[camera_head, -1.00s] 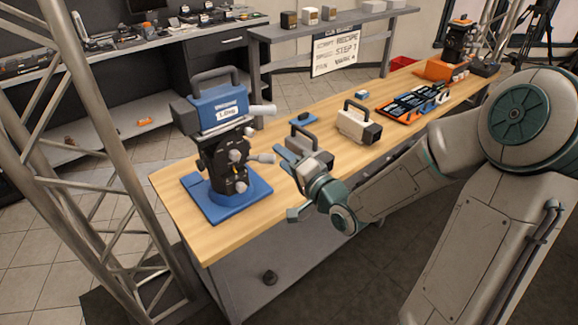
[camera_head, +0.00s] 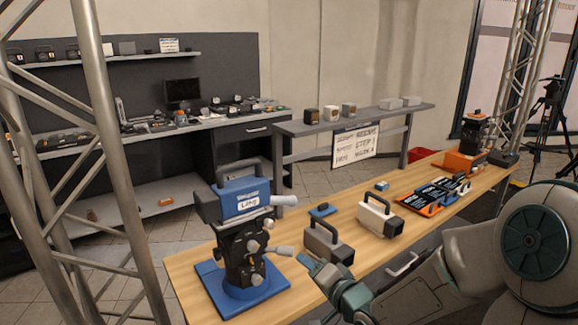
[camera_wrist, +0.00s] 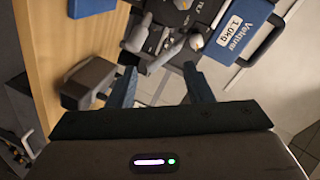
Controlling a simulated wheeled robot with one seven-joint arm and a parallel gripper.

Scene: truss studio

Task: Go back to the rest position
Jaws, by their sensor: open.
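My gripper (camera_head: 314,288) is open and empty, low in the head view near the front edge of the wooden bench (camera_head: 195,292). It is right of a blue-and-black device (camera_head: 245,240) on a blue base, and in front of a grey handled block (camera_head: 328,245). Part of the gripper and forearm is cut off by the bottom edge. In the wrist view, the two fingers (camera_wrist: 160,82) stand apart with nothing between them. Beyond them show the blue device's labelled block (camera_wrist: 240,30) and the grey block (camera_wrist: 90,82).
A cream handled block (camera_head: 380,217), a small blue piece (camera_head: 322,210) and an orange-edged tray (camera_head: 432,196) stand farther along the bench. A metal truss (camera_head: 110,130) rises at the left. A grey shelf (camera_head: 350,122) and a wall desk stand behind.

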